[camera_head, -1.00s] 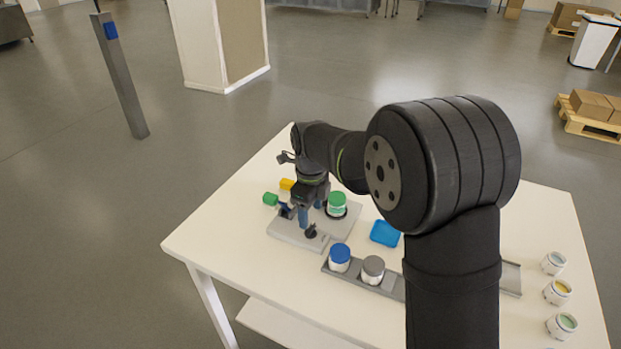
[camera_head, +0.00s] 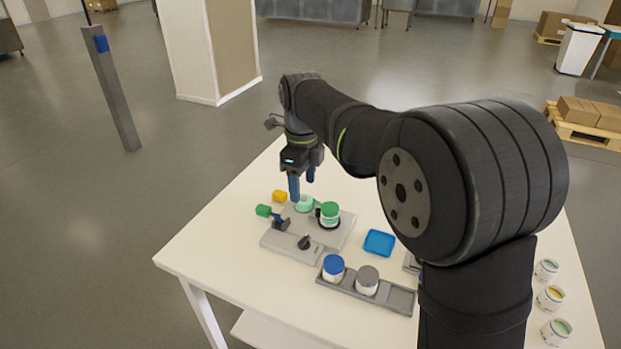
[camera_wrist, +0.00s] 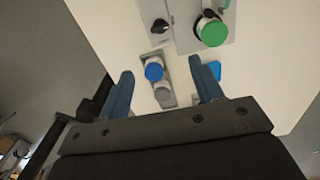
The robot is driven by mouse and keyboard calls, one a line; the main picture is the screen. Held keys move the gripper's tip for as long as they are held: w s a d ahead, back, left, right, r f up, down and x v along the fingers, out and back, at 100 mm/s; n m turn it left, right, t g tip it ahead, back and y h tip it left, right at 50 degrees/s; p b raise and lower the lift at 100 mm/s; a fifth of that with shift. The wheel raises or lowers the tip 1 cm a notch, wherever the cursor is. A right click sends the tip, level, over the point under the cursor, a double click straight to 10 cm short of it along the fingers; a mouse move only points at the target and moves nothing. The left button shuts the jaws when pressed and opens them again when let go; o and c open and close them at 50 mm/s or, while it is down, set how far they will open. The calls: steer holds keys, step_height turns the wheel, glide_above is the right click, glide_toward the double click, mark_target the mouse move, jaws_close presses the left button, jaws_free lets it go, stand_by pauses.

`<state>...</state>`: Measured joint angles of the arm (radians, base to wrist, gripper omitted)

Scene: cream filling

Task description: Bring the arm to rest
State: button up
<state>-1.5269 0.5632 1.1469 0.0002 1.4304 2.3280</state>
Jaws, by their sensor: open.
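My gripper (camera_head: 302,186) is raised above the grey filling station (camera_head: 291,244) on the white table, its blue fingers pointing down. In the wrist view the two fingers (camera_wrist: 165,88) stand apart with nothing held between them. The station carries a green-lidded jar (camera_head: 329,214), a pale green round part (camera_head: 304,203) and a black knob (camera_head: 304,242). The green lid also shows in the wrist view (camera_wrist: 214,33), beyond the fingers. My arm hides part of the table's right side.
A grey tray (camera_head: 400,299) holds a blue-lidded jar (camera_head: 333,268) and a grey-lidded jar (camera_head: 367,280). A blue dish (camera_head: 379,243) lies behind it. Open jars (camera_head: 551,297) line the right edge. Green (camera_head: 264,210) and yellow (camera_head: 279,196) pieces are at the left.

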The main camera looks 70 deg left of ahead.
mark_target(304, 238)
stand_by(0.3)
step_height(304, 238, down, 18)
steer(key=shift+r, duration=0.25)
stand_by(0.3)
